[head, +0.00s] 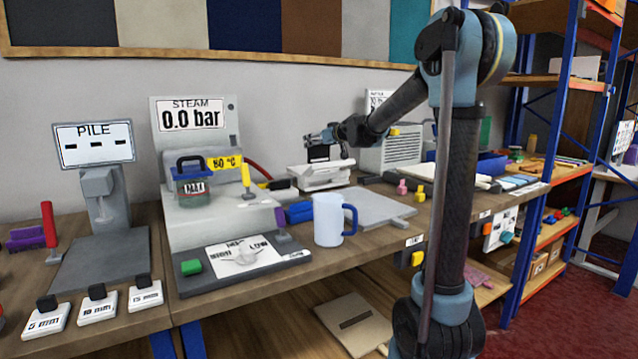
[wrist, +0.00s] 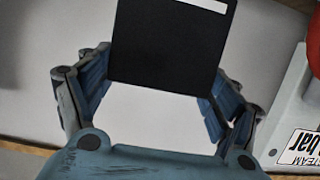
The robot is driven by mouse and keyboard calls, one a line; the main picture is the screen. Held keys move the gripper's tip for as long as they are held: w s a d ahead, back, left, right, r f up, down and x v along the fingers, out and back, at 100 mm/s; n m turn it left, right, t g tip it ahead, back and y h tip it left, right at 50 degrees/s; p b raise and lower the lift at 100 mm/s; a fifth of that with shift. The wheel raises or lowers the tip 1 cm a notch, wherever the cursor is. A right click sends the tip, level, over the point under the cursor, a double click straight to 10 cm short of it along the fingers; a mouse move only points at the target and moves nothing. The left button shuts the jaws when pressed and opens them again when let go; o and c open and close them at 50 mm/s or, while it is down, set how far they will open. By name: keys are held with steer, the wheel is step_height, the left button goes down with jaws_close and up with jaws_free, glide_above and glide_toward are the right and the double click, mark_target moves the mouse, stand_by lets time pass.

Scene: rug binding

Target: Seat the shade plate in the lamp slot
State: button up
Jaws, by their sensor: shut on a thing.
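A black square plate with a white stripe at its edge, which I take as the shade plate (wrist: 170,45), is between the two blue fingers of my gripper (wrist: 158,78) in the wrist view. My gripper is shut on it by its sides. In the head view my gripper (head: 316,139) is small and far off, above a white low device (head: 322,176) near the wall. A dark patch just under the fingers there looks like the plate. I cannot tell whether it touches the device. I cannot make out the lamp slot for certain.
A steam unit (head: 192,128) with a gauge sign stands left of my gripper. A grey vented box (head: 392,153) stands to its right. A white mug (head: 328,220) and a grey board (head: 374,206) are nearer on the bench. A shelf rack (head: 545,130) stands at the right.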

steer(key=shift+f, duration=4.7)
steer(key=shift+s, duration=0.1)
steer(key=o, duration=1)
steer(key=shift+f, duration=0.1)
steer(key=v, duration=1.2)
